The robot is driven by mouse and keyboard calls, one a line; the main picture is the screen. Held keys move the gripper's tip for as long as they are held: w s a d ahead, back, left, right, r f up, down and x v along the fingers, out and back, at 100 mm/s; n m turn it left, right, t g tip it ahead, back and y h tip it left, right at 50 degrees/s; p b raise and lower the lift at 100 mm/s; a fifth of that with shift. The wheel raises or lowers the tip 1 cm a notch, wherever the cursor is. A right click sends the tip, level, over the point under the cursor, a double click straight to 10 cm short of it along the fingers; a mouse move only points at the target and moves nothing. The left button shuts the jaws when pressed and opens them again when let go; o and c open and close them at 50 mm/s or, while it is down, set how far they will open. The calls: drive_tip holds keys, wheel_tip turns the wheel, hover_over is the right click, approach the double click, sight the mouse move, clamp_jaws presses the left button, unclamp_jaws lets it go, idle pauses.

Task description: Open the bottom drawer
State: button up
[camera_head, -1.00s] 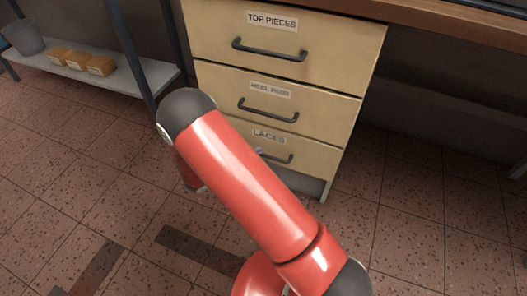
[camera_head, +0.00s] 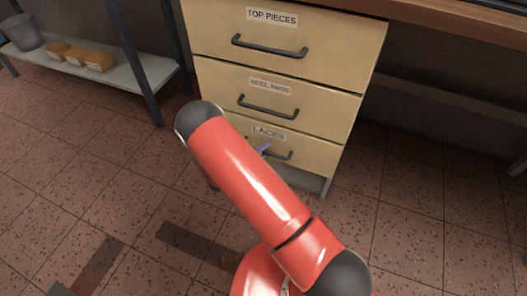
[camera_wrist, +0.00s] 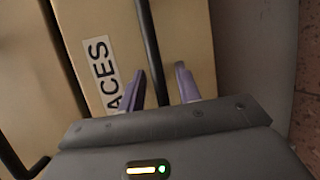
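The bottom drawer (camera_head: 316,156) is the one labelled LACES, lowest in the cream cabinet, and it looks closed. Its dark bar handle (camera_head: 285,155) is partly hidden behind my red arm in the head view. In the wrist view the handle (camera_wrist: 150,50) runs down between the two purple-grey fingers of my gripper (camera_wrist: 162,82). The fingers are apart, one on each side of the bar, with a visible gap at least on the right. In the head view a fingertip of my gripper (camera_head: 263,148) shows at the handle. The LACES label (camera_wrist: 101,72) is left of the fingers.
Above are the HEEL RODS-like drawer (camera_head: 320,103) and the TOP PIECES drawer (camera_head: 340,38), both closed. A low shelf (camera_head: 130,72) with yellow-brown blocks and a grey bucket (camera_head: 22,33) stands left.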

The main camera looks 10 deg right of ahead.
clamp_jaws()
idle(0.3)
drive_tip(key=s+a+b, duration=0.2)
drive_tip(key=s+a, duration=0.6)
drive_tip(key=s, duration=0.4)
drive_tip(key=s+a+b, duration=0.3)
drive_tip(key=s+a, duration=0.6)
drive_tip(key=s, duration=0.2)
drive_tip(key=shift+s+b, duration=0.35)
unclamp_jaws()
